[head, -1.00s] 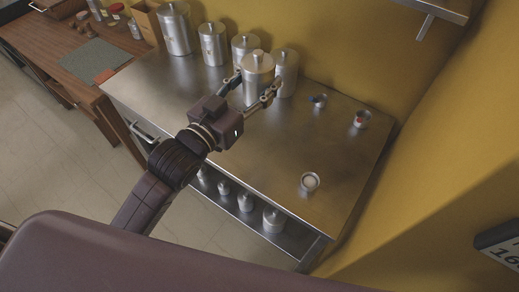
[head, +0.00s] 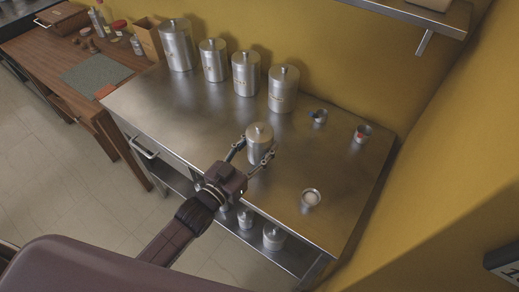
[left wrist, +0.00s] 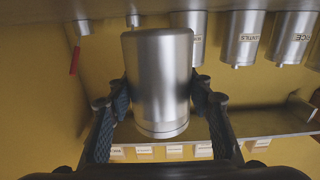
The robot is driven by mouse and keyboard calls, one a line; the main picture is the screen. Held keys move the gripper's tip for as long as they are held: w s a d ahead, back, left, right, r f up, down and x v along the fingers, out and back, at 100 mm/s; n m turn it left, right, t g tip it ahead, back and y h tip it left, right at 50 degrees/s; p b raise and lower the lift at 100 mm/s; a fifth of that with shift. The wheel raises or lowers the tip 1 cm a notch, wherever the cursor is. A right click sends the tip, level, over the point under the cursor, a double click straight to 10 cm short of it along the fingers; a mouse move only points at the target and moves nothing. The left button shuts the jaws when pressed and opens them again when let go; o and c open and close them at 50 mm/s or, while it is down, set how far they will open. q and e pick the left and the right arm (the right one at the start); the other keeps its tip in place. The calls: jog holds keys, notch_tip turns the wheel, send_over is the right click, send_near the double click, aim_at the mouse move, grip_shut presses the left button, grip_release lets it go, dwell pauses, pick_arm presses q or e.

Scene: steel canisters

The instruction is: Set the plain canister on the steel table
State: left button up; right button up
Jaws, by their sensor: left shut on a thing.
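The plain canister (head: 260,139) is a lidded steel cylinder with no label that I can see. My left gripper (head: 252,156) is shut around its sides, over the middle of the steel table (head: 220,130). In the left wrist view the plain canister (left wrist: 158,75) looks upside down, clasped between the two dark fingers of the left gripper (left wrist: 160,100). It looks about upright; I cannot tell whether its base touches the tabletop. My right gripper is not in view.
Several labelled canisters, one of them here (head: 283,89), stand in a row along the yellow wall. Small cups with blue (head: 318,117), red (head: 361,134) and pale (head: 311,198) contents stand to the right. The tabletop left of the held canister is bare.

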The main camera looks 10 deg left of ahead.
pick_arm(q)
jog(key=shift+f, duration=1.25)
jog(key=shift+f, duration=0.2)
jog(key=o, duration=1.3)
